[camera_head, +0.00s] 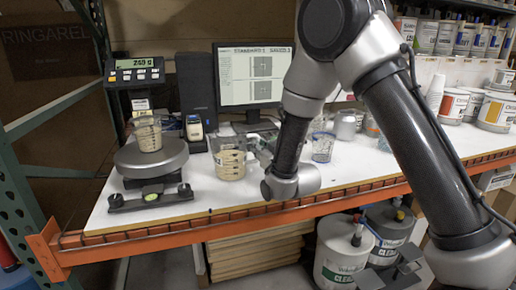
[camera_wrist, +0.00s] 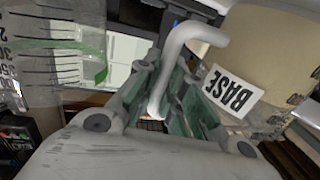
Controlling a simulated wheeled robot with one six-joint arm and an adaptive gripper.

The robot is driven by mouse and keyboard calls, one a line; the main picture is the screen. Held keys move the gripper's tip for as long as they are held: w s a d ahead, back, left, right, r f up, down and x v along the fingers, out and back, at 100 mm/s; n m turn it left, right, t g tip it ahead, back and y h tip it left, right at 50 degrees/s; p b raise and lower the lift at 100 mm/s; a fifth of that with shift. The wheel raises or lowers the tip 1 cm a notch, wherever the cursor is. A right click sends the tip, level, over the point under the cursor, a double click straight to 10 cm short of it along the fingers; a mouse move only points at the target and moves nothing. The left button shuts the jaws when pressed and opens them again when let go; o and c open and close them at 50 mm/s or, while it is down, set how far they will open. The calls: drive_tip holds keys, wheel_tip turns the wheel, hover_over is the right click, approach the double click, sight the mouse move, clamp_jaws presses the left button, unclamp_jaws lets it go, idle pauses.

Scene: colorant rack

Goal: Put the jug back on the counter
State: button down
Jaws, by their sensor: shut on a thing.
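The jug (camera_head: 230,163) is clear, with beige contents and dark marks, and stands upright over the front part of the white counter (camera_head: 335,177). I cannot tell whether its base touches the counter. In the wrist view the jug (camera_wrist: 272,50) is at the right, with a white "BASE" label. Its pale curved handle (camera_wrist: 174,62) runs between the fingers of my gripper (camera_wrist: 172,95), which is shut on it. In the head view my gripper (camera_head: 257,152) is just right of the jug, partly hidden by my wrist.
A scale (camera_head: 150,160) at the left bears a smaller cup (camera_head: 148,134) of beige liquid. A clear cup (camera_head: 322,147) is right of my wrist. Bare counter lies between scale and jug. An orange beam (camera_head: 230,226) edges the front.

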idle(0.3)
drive_tip(key=c, duration=1.9)
unclamp_jaws()
drive_tip(key=shift+f, duration=0.2)
drive_tip(key=o, duration=0.4)
drive_tip(key=shift+r, duration=0.15)
